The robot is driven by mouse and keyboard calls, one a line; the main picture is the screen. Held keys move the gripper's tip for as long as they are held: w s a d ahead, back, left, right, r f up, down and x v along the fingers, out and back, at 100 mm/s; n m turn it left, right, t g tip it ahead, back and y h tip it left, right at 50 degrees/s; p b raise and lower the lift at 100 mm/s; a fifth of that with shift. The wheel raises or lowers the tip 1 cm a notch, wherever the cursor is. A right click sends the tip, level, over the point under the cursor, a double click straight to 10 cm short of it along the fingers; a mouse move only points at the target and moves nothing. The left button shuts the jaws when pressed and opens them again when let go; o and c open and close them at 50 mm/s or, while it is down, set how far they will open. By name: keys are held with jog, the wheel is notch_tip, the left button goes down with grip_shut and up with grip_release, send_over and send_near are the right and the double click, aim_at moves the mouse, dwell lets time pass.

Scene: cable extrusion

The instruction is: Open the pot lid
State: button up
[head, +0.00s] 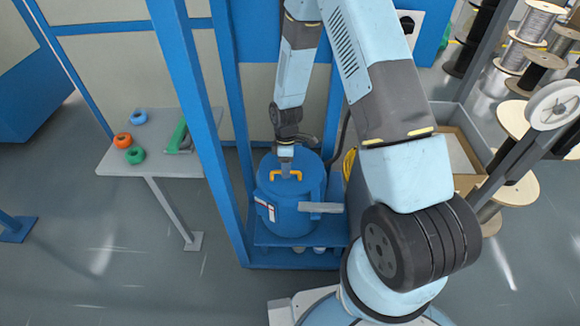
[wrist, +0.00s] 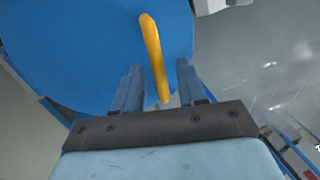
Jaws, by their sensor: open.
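The blue pot (head: 293,213) stands on a blue shelf inside a blue frame in the head view. Its blue lid (head: 312,168) is on top and looks closed; a yellow handle (head: 270,172) is fixed on the lid. My gripper (head: 286,172) points down over the lid, right at the handle. In the wrist view, my gripper (wrist: 158,88) is open, with one finger on each side of the yellow handle (wrist: 153,52). Gaps show between the handle and both fingers. The blue lid (wrist: 80,45) fills much of the wrist view.
Blue posts (head: 190,110) of the frame stand close to the left of the pot. A grey table (head: 125,160) with several coloured rings is further left. Racks of cable spools (head: 520,120) and a cardboard box (head: 460,160) stand to the right.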

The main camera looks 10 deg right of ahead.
grip_shut()
dwell(0.5)
